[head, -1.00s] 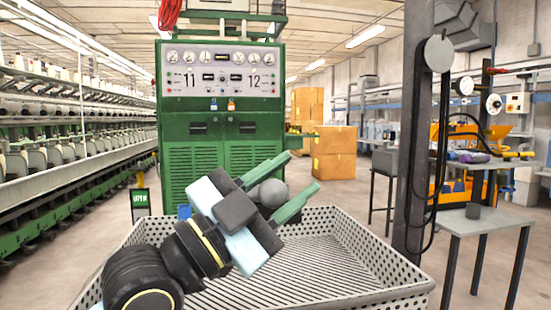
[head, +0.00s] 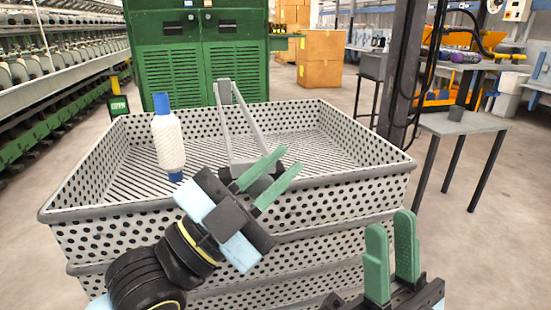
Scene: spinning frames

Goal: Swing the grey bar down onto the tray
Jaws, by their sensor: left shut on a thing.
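The grey bar (head: 250,128) shows in the head view as two slim grey legs. They are close together at the top, near the tray's far side, and spread apart lower down towards my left gripper. My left gripper (head: 276,166) is shut on the bar at its lower, near end, over the near rim; the fingers and a dark part hide the exact contact. The tray (head: 115,208) is light grey, perforated, with a ribbed floor. My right gripper (head: 391,245) is at the lower right, outside the tray, its green fingers apart with nothing between them.
A white yarn bobbin (head: 168,142) with blue ends stands upright in the tray's left part. More perforated trays (head: 330,268) are stacked below. A green cabinet (head: 190,60) stands behind. A small table (head: 462,124) and dark post (head: 402,75) are right. The tray's right part is clear.

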